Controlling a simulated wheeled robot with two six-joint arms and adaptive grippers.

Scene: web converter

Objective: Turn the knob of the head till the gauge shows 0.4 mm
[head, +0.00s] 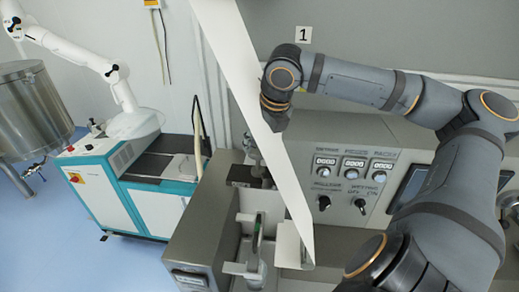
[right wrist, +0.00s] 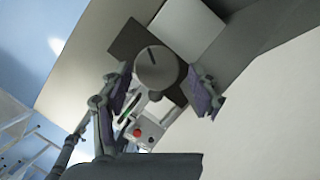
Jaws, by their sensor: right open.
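In the right wrist view a round grey knob (right wrist: 157,66) with a dark slot line on its face stands in front of a dark plate. My right gripper (right wrist: 161,95) is open, with one finger to the left of the knob and one to the right. I cannot tell whether either finger touches it. In the head view my right arm comes in from the right, and the white web (head: 255,95) hides most of its gripper. The gauge cannot be made out in either view. My left gripper is not in view.
The web runs down steeply beside my right wrist. A control panel with several displays (head: 353,162) and dark knobs (head: 324,202) lies below my right arm. A red button (right wrist: 137,132) shows in the wrist view. A teal-and-white cabinet (head: 120,200) with a white robot arm (head: 75,52) stands left.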

